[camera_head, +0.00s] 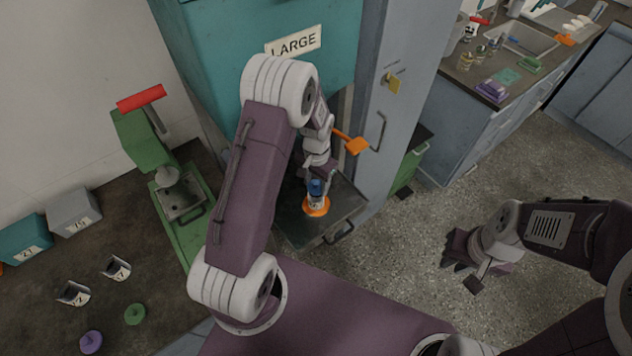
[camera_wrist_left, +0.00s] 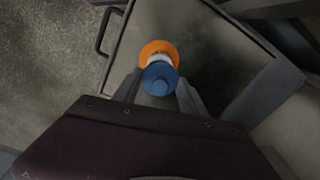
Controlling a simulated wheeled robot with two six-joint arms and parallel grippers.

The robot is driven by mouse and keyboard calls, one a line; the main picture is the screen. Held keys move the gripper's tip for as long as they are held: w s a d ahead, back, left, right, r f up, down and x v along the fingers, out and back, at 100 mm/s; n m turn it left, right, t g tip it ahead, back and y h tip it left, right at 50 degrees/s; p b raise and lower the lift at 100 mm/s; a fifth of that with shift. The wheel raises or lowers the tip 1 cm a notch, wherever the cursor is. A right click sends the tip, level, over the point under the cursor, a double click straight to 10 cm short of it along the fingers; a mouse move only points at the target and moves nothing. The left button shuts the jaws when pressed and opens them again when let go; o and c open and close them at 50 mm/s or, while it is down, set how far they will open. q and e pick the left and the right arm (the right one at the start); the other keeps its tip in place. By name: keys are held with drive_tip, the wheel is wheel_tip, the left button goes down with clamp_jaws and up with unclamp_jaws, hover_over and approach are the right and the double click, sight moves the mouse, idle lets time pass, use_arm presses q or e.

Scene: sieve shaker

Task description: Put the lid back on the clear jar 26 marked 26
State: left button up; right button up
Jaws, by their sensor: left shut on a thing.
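My left gripper (camera_head: 317,184) reaches down over the metal tray (camera_head: 291,223) under the teal cabinet. It is shut on a small clear or whitish jar with a blue knobbed lid (camera_head: 316,187), which stands upright at an orange disc (camera_head: 317,207). In the left wrist view, the blue lid (camera_wrist_left: 159,78) sits between the fingers, with the orange disc (camera_wrist_left: 158,48) beyond. Its number cannot be read. My right gripper (camera_head: 463,279) is open and empty over the floor.
A green lid (camera_head: 135,314) and a purple lid (camera_head: 91,342) lie near the open jars. A green press with a red handle (camera_head: 141,98) stands left of the cabinet marked LARGE (camera_head: 293,41). An orange lever (camera_head: 352,143) sticks out near the left arm. Floor at right is clear.

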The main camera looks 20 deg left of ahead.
idle(0.7)
use_arm(q)
drive_tip(key=shift+f, duration=0.1)
drive_tip(key=o, duration=1.9)
wheel_tip(320, 180, up, 7)
drive_tip(key=p, duration=0.6)
clamp_jaws()
drive_tip(key=shift+f, duration=0.15)
idle(0.6)
